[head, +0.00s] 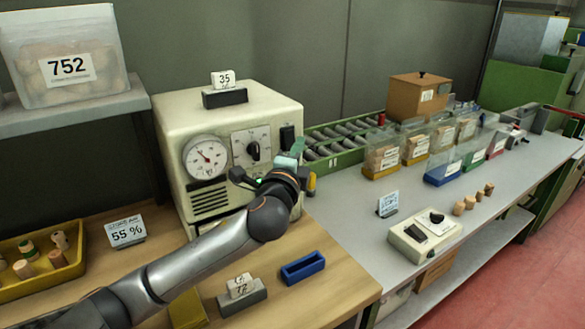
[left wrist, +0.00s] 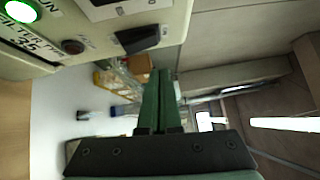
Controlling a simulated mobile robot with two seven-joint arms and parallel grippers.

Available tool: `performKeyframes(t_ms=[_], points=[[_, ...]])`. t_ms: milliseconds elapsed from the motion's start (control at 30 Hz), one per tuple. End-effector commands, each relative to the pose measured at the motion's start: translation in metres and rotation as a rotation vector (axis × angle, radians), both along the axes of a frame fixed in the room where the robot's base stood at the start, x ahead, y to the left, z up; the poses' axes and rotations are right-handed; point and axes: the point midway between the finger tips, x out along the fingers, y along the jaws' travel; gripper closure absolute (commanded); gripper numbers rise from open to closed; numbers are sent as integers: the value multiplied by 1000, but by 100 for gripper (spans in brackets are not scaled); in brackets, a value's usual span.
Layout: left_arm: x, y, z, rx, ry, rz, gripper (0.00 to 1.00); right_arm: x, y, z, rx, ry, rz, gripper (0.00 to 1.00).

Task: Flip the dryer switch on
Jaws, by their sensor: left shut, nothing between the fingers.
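The cream dryer (head: 230,125) stands on the wooden bench, with a round gauge (head: 205,157) and a dial on its front. Its black rocker switch (head: 287,137) is at the right of the front panel. The switch also shows close up in the left wrist view (left wrist: 140,38), above and left of the fingertips. My left gripper (head: 296,148) is shut and empty, just in front of and below the switch. Its green fingers show in the left wrist view (left wrist: 160,76); contact with the switch cannot be told. My wrist hides the dryer's lower right front. My right gripper is not in view.
A green lamp (left wrist: 20,10) glows on the dryer panel beside a small dark red button (left wrist: 73,46). A blue tray (head: 303,267) and a label stand (head: 241,290) lie in front. Right of the dryer are a roller conveyor (head: 340,140) and cork bins.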

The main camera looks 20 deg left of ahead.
Motion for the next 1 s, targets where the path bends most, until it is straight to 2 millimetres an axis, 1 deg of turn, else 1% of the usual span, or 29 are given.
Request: performKeyframes(t_ms=[300, 500, 700, 1000], points=[[-55, -7, 7, -1, -1, -4, 100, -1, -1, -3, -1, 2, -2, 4], [-84, -10, 11, -1, 0, -2, 100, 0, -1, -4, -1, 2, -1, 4], [-97, -11, 14, 0, -1, -1, 100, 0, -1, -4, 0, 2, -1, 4], [-99, -11, 14, 0, 0, 0, 100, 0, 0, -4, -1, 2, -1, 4]])
